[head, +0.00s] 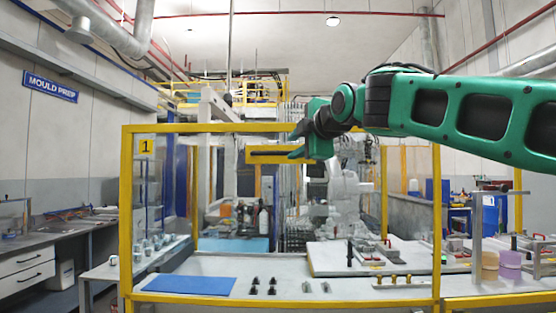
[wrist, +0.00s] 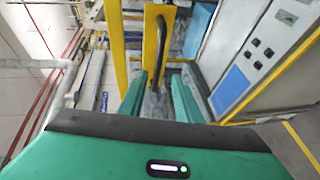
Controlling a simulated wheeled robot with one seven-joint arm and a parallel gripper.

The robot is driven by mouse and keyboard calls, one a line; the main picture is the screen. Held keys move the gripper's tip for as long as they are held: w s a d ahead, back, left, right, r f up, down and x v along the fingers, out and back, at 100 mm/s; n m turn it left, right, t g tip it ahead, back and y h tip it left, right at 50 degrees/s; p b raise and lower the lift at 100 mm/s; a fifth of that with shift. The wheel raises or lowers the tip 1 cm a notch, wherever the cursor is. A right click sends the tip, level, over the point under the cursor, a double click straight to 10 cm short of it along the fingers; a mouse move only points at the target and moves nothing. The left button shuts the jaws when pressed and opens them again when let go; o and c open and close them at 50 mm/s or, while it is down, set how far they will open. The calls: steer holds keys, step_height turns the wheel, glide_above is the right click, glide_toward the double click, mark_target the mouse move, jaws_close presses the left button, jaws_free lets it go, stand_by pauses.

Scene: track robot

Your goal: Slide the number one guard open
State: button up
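The number one guard is a yellow-framed clear panel (head: 126,215) across the front of the cell, with a yellow "1" label (head: 146,147) at its upper left. A yellow plate (head: 282,174) near its upper middle carries a horizontal black bar handle (head: 265,153). My gripper (head: 296,154) is at the right part of this handle. In the wrist view, the handle (wrist: 161,35) runs between the two green fingers of my gripper (wrist: 160,98), which are apart with gaps on both sides. I cannot tell how deep the handle sits between them.
Behind the guard, a bench (head: 275,270) holds a blue mat (head: 190,285) and several small black parts. A grey counter (head: 45,240) stands at the left. At the right, another bench (head: 510,285) carries a post and coloured pots. My arm crosses the upper right.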

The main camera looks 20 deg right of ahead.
mark_target(281, 153)
steer(key=x, duration=1)
steer(key=shift+w+a+r, duration=0.1)
steer(key=shift+w+r, duration=0.05)
steer(key=shift+w, duration=0.2)
steer(key=shift+c, duration=0.7)
